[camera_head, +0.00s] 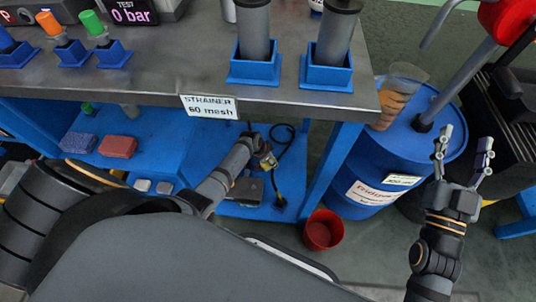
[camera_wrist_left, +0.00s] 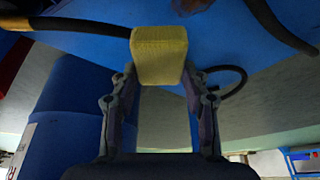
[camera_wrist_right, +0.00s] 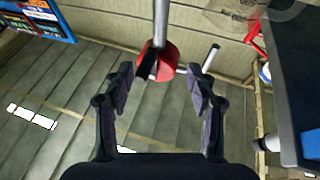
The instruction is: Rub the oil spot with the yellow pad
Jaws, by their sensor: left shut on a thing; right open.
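The yellow pad (camera_wrist_left: 159,55) is held between the fingertips of my left gripper (camera_wrist_left: 160,82), over the blue lower shelf. In the head view, my left gripper (camera_head: 262,160) reaches under the workbench and only a bit of yellow shows at its tips. A small brownish patch (camera_wrist_left: 190,5) sits at the top edge of the left wrist view; I cannot tell whether it is the oil spot. My right gripper (camera_head: 464,150) is open and empty, raised in front of the blue drum. Its open fingers also show in the right wrist view (camera_wrist_right: 160,88).
The workbench top (camera_head: 200,85) overhangs the blue shelf (camera_head: 175,150). A red sponge (camera_head: 118,146), a blue-grey sponge (camera_head: 78,143) and a black hose (camera_head: 284,165) are on the shelf. A red bucket (camera_head: 323,230) stands on the floor; the blue drum (camera_head: 375,165) is at the right.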

